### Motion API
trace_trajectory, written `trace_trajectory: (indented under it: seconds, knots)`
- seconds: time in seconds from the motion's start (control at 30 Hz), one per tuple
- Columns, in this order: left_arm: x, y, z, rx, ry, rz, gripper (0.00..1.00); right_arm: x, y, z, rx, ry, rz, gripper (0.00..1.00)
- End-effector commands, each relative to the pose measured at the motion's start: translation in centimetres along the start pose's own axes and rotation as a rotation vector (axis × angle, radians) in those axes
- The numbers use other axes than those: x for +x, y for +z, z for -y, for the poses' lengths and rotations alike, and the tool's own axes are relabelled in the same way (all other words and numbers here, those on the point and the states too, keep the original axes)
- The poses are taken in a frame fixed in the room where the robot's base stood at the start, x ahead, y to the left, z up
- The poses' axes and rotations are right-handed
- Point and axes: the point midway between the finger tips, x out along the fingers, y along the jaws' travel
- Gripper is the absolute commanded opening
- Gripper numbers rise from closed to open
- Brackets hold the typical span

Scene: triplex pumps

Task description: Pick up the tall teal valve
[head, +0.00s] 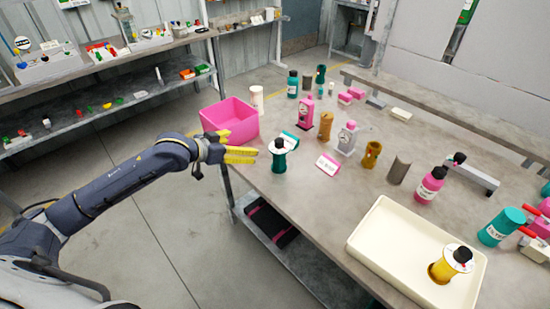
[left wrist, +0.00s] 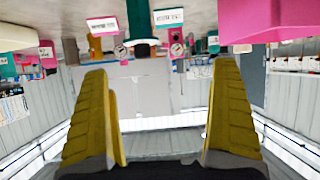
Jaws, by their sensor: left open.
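A teal valve (head: 279,162) with a white disc and black knob on top stands upright near the left edge of the table. A teal body, apparently the same valve (left wrist: 140,20), shows upside down at the top middle of the left wrist view, ahead of the fingers. My left gripper (head: 240,151) has yellow fingers, is open and empty, and is just left of the valve, apart from it. Its two spread fingers also show in the left wrist view (left wrist: 163,72). My right gripper is not in view.
A pink bin (head: 231,118) stands at the table's left edge, behind my left gripper. A teal-edged label (head: 288,140) and a pink label stand (head: 328,165) are close to the valve. A cream tray (head: 385,262) holds a yellow valve (head: 444,268). Bottles and pump parts crowd the table behind.

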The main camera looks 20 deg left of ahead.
Motion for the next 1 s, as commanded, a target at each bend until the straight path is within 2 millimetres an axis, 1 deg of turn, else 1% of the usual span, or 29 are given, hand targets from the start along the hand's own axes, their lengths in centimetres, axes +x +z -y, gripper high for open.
trace_trajectory:
  seconds: [0.03, 0.1, 0.17, 0.27, 0.37, 0.7, 0.8, 1.0]
  knots:
    - [-0.4, -0.4, -1.2, 0.014, 0.021, 0.001, 0.95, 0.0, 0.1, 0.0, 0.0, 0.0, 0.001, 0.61]
    - [-0.7, -0.6, -2.4, 0.024, 0.042, 0.004, 0.95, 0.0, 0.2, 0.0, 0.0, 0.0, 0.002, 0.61]
    - [-0.7, -0.7, -2.9, 0.029, 0.051, 0.007, 0.95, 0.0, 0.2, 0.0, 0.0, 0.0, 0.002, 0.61]
    - [0.1, -0.7, -3.4, 0.03, 0.058, 0.008, 0.95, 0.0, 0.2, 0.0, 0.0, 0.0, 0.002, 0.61]
    - [1.6, -0.7, -3.5, 0.028, 0.06, 0.007, 0.95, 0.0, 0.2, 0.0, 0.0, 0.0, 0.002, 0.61]
    - [7.7, -0.7, -3.8, 0.029, 0.058, 0.007, 0.95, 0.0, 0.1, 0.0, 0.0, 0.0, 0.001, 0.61]
    - [9.1, -0.6, -3.9, 0.029, 0.058, 0.007, 0.95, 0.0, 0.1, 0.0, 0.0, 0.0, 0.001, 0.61]
    - [10.9, -0.6, -3.9, 0.031, 0.057, 0.008, 0.95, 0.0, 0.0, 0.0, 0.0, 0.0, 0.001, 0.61]
